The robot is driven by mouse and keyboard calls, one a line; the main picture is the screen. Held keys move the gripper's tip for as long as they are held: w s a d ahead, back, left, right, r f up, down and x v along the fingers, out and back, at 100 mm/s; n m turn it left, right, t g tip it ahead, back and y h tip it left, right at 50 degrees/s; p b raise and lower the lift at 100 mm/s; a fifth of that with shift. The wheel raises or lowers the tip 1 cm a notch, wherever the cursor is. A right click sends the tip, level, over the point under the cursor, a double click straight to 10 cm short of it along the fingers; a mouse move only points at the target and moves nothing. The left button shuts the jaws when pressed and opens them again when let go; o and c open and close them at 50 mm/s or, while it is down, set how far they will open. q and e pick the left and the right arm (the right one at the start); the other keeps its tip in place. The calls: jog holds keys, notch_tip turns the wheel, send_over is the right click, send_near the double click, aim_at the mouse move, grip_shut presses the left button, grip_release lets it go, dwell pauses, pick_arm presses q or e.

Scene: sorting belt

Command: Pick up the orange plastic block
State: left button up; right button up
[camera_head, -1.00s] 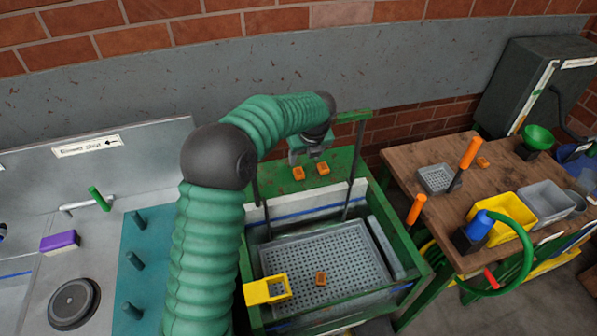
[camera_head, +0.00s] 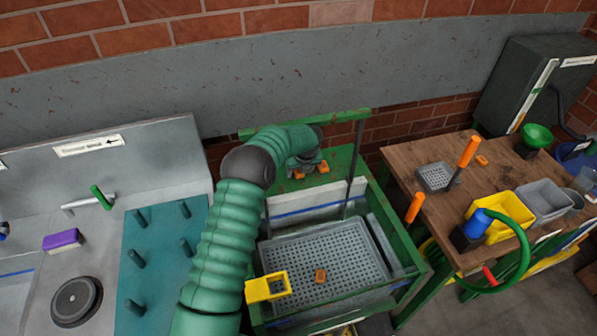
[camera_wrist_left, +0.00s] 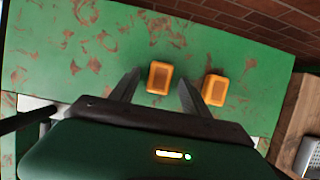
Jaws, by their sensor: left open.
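Two orange plastic blocks lie on the worn green shelf (camera_wrist_left: 110,55) at the back of the green frame. In the left wrist view one orange block (camera_wrist_left: 159,77) lies between the open fingers of my left gripper (camera_wrist_left: 157,80), with no clear contact. The other orange block (camera_wrist_left: 215,89) lies just right of the right finger. In the head view these blocks (camera_head: 298,174) (camera_head: 323,167) show just below my left gripper (camera_head: 307,166). A third orange block (camera_head: 320,275) lies in the grey perforated tray (camera_head: 345,245). My right gripper is not in view.
A yellow open box (camera_head: 265,288) sits at the tray's left edge. A wooden table (camera_head: 420,165) at the right holds bins and tools. A sink counter with teal pegboard (camera_head: 160,250) is at the left.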

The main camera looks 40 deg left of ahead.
aim_at(299, 172)
pick_arm(q)
jog(key=shift+c, duration=1)
grip_shut()
jog(key=shift+r, duration=0.6)
notch_tip(299, 172, up, 2)
jog(key=shift+s+r+b, duration=0.1)
jog(key=shift+r+b, duration=0.15)
jog(key=shift+b, duration=0.15)
jog(key=s+d+r+b, duration=0.1)
jog(key=s+d+b, duration=0.1)
jog(key=s+d, duration=0.7)
jog(key=s, duration=0.4)
jog(key=shift+r, duration=0.2)
